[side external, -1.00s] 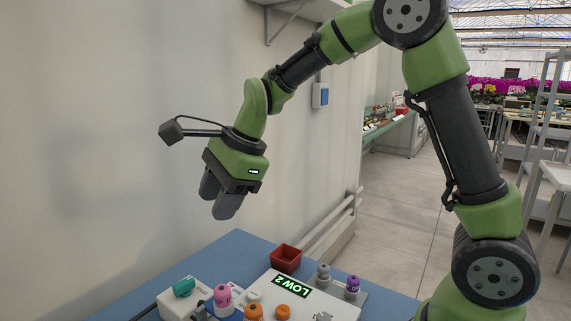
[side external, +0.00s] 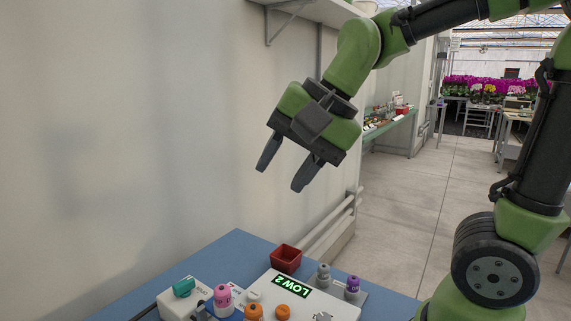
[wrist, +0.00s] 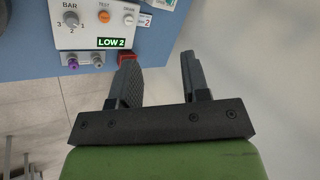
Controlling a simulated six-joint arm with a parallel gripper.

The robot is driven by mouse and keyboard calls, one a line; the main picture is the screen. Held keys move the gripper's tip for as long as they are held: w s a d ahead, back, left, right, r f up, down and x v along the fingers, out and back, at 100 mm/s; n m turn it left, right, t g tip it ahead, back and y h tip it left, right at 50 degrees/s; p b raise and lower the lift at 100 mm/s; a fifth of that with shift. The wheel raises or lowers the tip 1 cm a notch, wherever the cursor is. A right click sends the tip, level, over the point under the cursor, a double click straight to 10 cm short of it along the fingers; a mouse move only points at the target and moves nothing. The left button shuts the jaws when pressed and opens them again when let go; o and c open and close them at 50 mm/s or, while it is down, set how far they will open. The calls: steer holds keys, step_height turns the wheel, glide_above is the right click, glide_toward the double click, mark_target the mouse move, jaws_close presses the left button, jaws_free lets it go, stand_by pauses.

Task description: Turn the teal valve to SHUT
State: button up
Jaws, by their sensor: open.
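The teal valve (side external: 184,287) sits on a white box (side external: 172,303) at the left of the blue table in the side view. Its label is too small to read, so I cannot tell its setting. In the wrist view my gripper (wrist: 158,72) is open over the table's edge and the floor.
A red box (side external: 286,258) and purple and grey pieces stand behind. The wall is at left.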

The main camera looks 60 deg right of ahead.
stand_by(0.3)
steer(key=m+g+y, duration=0.2)
steer(key=m+g, duration=0.3)
steer(key=m, duration=0.3)
glide_above(188, 280)
steer(key=d, duration=0.4)
step_height(188, 280, down, 16)
steer(key=x, duration=0.9)
steer(key=shift+s+a+f, duration=0.1)
steer(key=shift+s+f, duration=0.05)
steer(key=shift+s, duration=0.1)
jaws_close()
